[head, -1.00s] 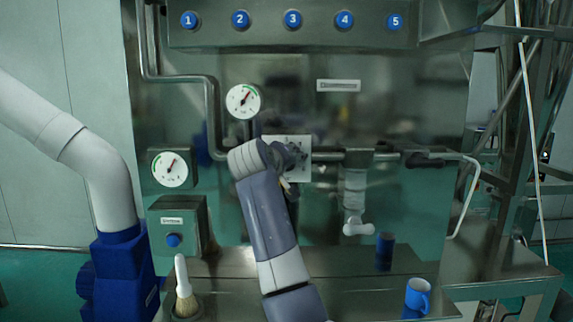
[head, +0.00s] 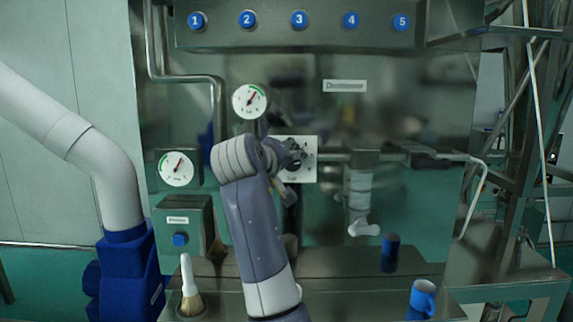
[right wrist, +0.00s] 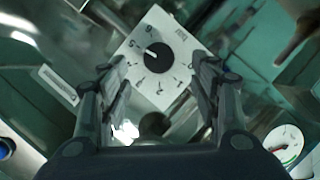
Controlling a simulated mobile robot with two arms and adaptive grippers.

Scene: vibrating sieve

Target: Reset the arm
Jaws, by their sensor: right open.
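My right gripper (head: 297,172) is in front of the white dial plate (head: 308,168) on the steel machine, partly hidden by my own wrist in the head view. In the right wrist view, my right gripper (right wrist: 160,82) is open, its two dark fingers apart with nothing held between them. The dial plate (right wrist: 178,38) with its black round knob (right wrist: 155,57) and printed numbers lies beyond the fingertips, seen between them. The fingers appear apart from the knob. My left gripper is not in view.
Gauges (head: 249,101) and (head: 176,168) sit left of the dial. Numbered blue buttons (head: 299,20) line the top. A horizontal pipe (head: 424,154) runs right. A brush (head: 190,290) and blue mug (head: 422,298) stand on the ledge below. A white duct (head: 85,150) rises at left.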

